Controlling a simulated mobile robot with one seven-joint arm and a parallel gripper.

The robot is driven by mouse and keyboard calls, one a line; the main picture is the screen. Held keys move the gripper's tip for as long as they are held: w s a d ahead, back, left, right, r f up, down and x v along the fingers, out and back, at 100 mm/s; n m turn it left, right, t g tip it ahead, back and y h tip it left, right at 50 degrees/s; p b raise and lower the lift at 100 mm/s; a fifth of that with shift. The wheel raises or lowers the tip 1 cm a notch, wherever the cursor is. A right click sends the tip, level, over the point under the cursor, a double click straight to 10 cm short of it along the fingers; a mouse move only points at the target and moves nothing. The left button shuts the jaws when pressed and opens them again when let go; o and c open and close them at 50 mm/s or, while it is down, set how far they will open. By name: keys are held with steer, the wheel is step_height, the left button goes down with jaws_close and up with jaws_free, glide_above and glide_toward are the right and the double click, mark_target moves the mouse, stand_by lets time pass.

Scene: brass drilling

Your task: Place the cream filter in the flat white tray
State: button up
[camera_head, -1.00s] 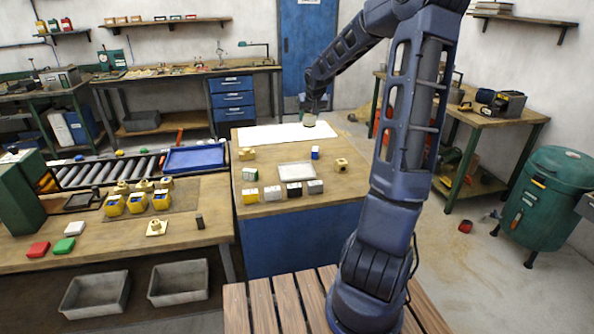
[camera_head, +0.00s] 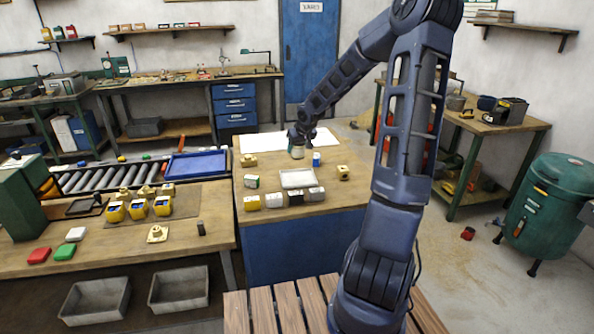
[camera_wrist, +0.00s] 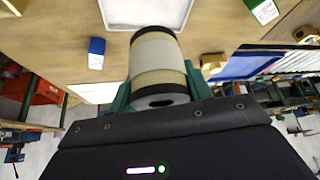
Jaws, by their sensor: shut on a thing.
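The cream filter (camera_head: 297,153) is a cream cylinder with a dark end. My gripper (camera_head: 298,143) is shut on it and holds it over the back part of the middle table, behind the flat white tray (camera_head: 298,179). In the wrist view the filter (camera_wrist: 158,62) sits between the green fingers of my gripper (camera_wrist: 160,88). The tray (camera_wrist: 145,12) shows past the filter at the top of that view, apart from it and empty as far as I see. I cannot tell how high the filter is above the table.
A blue-and-white box (camera_head: 316,159) stands right of the filter. A brass part (camera_head: 343,172) lies right of the tray. A green-and-white box (camera_head: 251,181) lies to its left. A white sheet (camera_head: 270,142) covers the table's back.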

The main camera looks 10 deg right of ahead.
steer(key=shift+f, duration=5.35)
steer(key=shift+f, duration=0.1)
steer(key=o, duration=1)
steer(key=shift+v, duration=6.05)
